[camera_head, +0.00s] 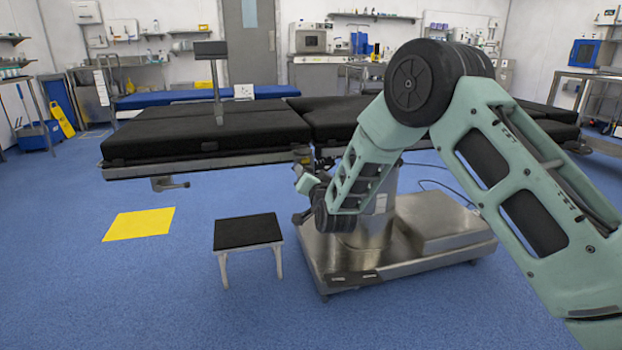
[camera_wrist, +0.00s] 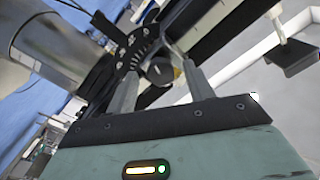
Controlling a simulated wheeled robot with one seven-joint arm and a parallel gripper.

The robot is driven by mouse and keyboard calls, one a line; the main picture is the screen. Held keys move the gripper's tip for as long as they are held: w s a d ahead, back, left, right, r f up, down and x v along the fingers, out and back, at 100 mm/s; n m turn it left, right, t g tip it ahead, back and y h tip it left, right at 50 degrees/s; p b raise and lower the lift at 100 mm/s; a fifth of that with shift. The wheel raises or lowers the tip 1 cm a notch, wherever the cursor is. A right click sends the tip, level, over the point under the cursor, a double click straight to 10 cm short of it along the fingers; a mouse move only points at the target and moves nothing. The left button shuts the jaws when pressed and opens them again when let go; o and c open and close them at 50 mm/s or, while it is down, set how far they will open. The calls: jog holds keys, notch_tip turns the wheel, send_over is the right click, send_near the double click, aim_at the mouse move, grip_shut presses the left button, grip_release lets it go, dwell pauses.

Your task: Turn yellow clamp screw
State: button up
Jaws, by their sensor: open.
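In the wrist view, a round dark knob (camera_wrist: 160,70) with a small yellowish patch sits between and beyond the fingers, beside a black bracket with a fan of white marks (camera_wrist: 134,52). It looks like the clamp screw, but little yellow shows. My gripper (camera_wrist: 158,77) is open, one finger on each side of the knob in the picture. I cannot tell whether the fingers touch it. In the head view my gripper (camera_head: 303,178) is below the near edge of the operating table (camera_head: 215,156); the knob cannot be made out there.
The table's metal column and base (camera_head: 440,225) stand close beside my arm. A black-topped step stool (camera_head: 248,232) is to the left, with a yellow floor mat (camera_head: 139,224) beyond it. Open blue floor lies in front.

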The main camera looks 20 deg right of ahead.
jog(key=s+p, duration=0.2)
jog(key=s, duration=1.5)
jog(key=shift+s+p, duration=0.2)
jog(key=shift+p, duration=0.15)
jog(key=s+a+n+g+y, duration=0.5)
jog(key=s+a+n+g, duration=0.3)
jog(key=s+a+g, duration=0.5)
jog(key=s+d+r+n+g+h, duration=0.2)
jog(key=s+d+n+g, duration=0.1)
jog(key=s, duration=0.8)
jog(key=s+d+r+n+g+h, duration=0.2)
jog(key=s+d+n, duration=0.15)
jog(key=s, duration=0.75)
notch_tip(320, 180, up, 31)
jog(key=p, duration=3)
jog(key=shift+f+p, duration=0.2)
jog(key=shift+p, duration=0.15)
jog(key=shift+w+d, duration=0.1)
